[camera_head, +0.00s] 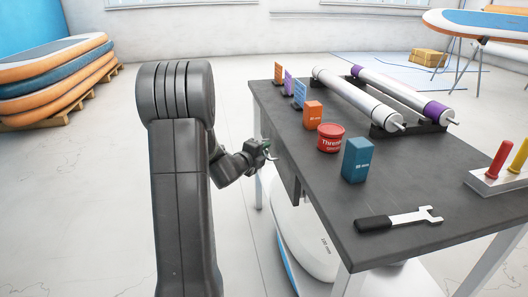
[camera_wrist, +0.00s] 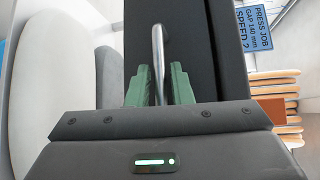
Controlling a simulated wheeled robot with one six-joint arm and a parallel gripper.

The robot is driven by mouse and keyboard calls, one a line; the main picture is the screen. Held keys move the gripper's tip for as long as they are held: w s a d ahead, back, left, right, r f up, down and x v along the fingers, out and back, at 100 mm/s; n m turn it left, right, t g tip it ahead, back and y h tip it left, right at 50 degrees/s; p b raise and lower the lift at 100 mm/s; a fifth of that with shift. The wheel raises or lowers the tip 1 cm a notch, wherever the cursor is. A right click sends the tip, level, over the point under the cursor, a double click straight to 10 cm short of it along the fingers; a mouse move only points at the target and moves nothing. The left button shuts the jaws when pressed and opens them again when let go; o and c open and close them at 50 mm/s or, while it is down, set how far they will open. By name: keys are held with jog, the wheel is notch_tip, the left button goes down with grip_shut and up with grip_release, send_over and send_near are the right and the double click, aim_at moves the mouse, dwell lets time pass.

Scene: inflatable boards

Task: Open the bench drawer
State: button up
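The dark bench (camera_head: 400,185) stands right of my arm in the head view. Its drawer front (camera_head: 284,168) is below the tabletop edge on the side facing my gripper (camera_head: 266,150), partly hidden by it. In the wrist view a bar handle (camera_wrist: 158,50) of bright metal runs along the dark drawer front (camera_wrist: 195,45). My gripper, with green fingers (camera_wrist: 160,82), is open with one finger on each side of the handle. Narrow gaps show between the bar and both fingers. I cannot tell whether the drawer stands slightly out.
On the bench are a wrench (camera_head: 398,218), a blue box (camera_head: 357,160), a red tub (camera_head: 330,137), an orange box (camera_head: 313,115) and long rollers (camera_head: 358,98). A white rounded board (camera_head: 308,240) lies below the bench. Stacked boards (camera_head: 55,75) stand far left; floor between is clear.

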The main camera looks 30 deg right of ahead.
jog(key=shift+d, duration=0.1)
jog(key=shift+c, duration=0.4)
grip_shut()
jog(key=w+a, duration=0.3)
jog(key=a, duration=1)
jog(key=w+a, duration=0.3)
jog(key=a, duration=1)
jog(key=shift+p, duration=0.35)
jog(key=shift+w, duration=0.1)
jog(key=shift+o, duration=0.4)
grip_release()
